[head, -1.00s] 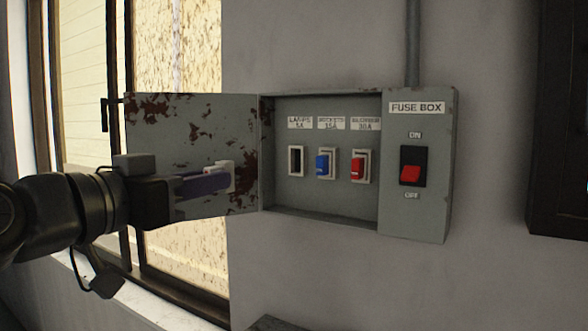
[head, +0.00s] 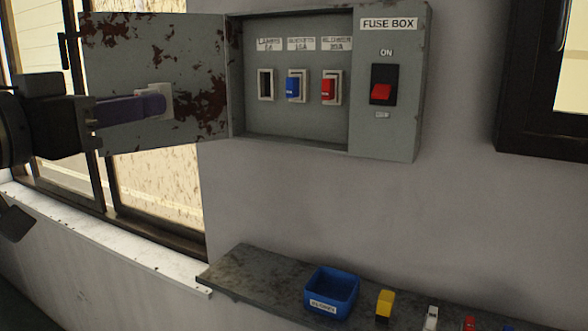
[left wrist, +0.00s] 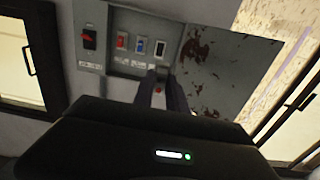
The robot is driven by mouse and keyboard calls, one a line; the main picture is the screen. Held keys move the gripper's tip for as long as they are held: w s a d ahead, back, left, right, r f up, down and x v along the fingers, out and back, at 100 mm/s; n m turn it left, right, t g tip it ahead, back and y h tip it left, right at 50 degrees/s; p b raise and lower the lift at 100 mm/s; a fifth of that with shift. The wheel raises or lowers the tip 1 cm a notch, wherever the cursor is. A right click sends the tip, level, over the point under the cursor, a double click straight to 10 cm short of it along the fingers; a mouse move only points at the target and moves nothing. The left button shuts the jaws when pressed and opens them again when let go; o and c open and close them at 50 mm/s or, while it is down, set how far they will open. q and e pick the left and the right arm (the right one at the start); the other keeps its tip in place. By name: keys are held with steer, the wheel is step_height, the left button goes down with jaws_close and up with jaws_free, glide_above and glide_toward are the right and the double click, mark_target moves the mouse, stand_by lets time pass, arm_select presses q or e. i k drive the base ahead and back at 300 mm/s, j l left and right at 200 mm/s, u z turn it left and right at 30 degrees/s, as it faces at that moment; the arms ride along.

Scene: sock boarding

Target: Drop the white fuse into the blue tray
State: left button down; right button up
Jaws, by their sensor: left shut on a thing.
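My left gripper (head: 150,104) is shut on the white fuse (head: 168,92) in front of the open, rusty fuse box door. The fuse's pale body shows at the fingertips, and the fingers hide much of it. In the left wrist view the fingers (left wrist: 160,92) point toward the box, with little of the fuse clear. The blue tray (head: 346,303) stands on the shelf below the box, to the right of and well below the gripper. Its visible inside looks empty. My right gripper is not in view.
The fuse box (head: 399,120) has an empty left slot (head: 265,85), then a blue fuse (head: 292,87) and a red fuse (head: 328,89). On the shelf (head: 240,270), a yellow piece (head: 384,303), a white piece (head: 431,318) and a red piece (head: 469,323) stand right of the tray.

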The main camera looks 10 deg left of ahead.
mark_target(323, 304)
steer(key=k+j, duration=0.3)
steer(key=k, duration=0.15)
steer(key=z, duration=1.35)
steer(key=k+l, duration=0.05)
steer(key=l, duration=0.05)
